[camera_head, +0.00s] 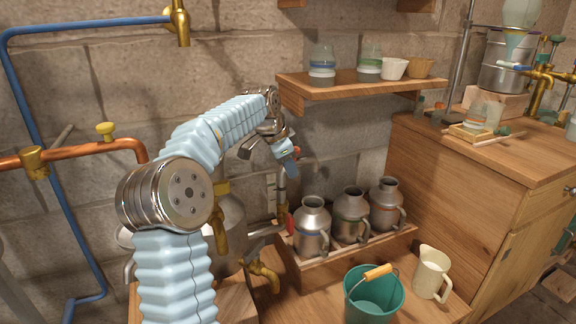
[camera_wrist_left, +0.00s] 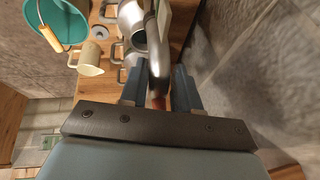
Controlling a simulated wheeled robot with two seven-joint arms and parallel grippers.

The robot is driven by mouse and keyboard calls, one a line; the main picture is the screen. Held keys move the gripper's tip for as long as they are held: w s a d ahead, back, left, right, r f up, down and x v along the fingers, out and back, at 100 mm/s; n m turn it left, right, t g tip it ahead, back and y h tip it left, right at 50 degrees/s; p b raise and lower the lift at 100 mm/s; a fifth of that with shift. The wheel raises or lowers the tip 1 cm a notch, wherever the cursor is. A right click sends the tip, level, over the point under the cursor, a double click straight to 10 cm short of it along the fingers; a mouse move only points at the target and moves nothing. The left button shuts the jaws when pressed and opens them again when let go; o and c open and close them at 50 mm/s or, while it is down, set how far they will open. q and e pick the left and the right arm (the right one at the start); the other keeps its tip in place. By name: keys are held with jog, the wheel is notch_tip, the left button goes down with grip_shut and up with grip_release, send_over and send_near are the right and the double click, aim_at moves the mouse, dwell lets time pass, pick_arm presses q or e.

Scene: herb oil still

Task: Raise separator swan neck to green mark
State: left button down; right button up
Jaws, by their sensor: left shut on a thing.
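The separator (camera_head: 232,235) is a steel vessel with brass taps, partly hidden behind my left arm. Its swan neck (camera_head: 281,192) appears as a slim metal tube rising beside the vessel, with a red part (camera_head: 290,222) lower down. A pale scale plate (camera_head: 270,188) stands next to the tube; I cannot make out a green mark on it. My left gripper (camera_head: 288,158) is at the top of the tube. In the left wrist view, the silver tube (camera_wrist_left: 157,58) runs between the blue fingers, which are shut on it. My right gripper is not in view.
Several steel cans (camera_head: 312,228) stand on a wooden step close right of the tube. A teal bucket (camera_head: 374,296) and a cream jug (camera_head: 432,272) stand in front. A wall shelf (camera_head: 350,88) with jars and bowls is above right. The stone wall is close behind.

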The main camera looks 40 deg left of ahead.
pick_arm(q)
jog(key=shift+w+d+r+p, duration=0.1)
jog(key=shift+r+p, duration=0.6)
jog(key=shift+r, duration=0.3)
jog(key=shift+f, duration=0.1)
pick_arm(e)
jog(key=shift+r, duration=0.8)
pick_arm(q)
jog(key=c, duration=0.7)
grip_release()
jog(key=shift+c, duration=0.2)
jog(key=shift+r, duration=0.3)
jog(key=p+v, duration=0.2)
jog(key=v, duration=1.1)
jog(key=shift+s, duration=0.2)
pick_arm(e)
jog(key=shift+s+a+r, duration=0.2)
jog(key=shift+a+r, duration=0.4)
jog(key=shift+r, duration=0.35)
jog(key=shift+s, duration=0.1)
